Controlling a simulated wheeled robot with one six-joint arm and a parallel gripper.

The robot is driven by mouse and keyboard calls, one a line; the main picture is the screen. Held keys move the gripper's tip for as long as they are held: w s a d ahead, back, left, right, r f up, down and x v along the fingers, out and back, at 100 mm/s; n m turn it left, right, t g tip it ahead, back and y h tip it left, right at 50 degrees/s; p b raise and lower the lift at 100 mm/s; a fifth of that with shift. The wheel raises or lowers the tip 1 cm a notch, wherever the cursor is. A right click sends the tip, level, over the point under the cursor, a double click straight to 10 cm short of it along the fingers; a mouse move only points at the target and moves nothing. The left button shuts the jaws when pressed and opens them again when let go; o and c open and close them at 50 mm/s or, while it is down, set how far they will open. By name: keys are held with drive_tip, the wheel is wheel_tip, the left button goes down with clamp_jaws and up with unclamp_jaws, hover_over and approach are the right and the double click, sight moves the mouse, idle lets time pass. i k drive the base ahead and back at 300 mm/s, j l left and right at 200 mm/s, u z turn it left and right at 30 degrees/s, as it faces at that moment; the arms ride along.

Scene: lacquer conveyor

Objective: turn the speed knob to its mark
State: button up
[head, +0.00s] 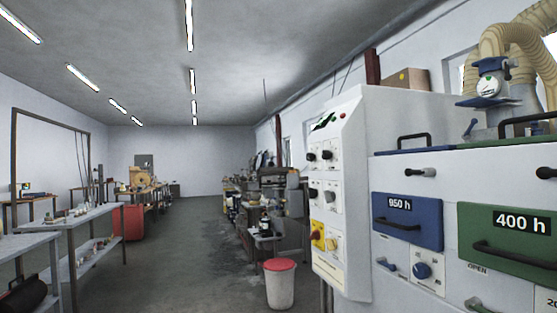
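A white machine stands at the right. My gripper is not in view.
A green 400 h drawer (512,245) with a protruding handle is at the right. A white bin with a red lid (280,283) stands on the floor beside the machine. Metal benches (80,220) line the left. The aisle floor (185,245) between is clear.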

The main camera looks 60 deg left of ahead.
sight(326, 155)
drive_tip(key=u, duration=1.35)
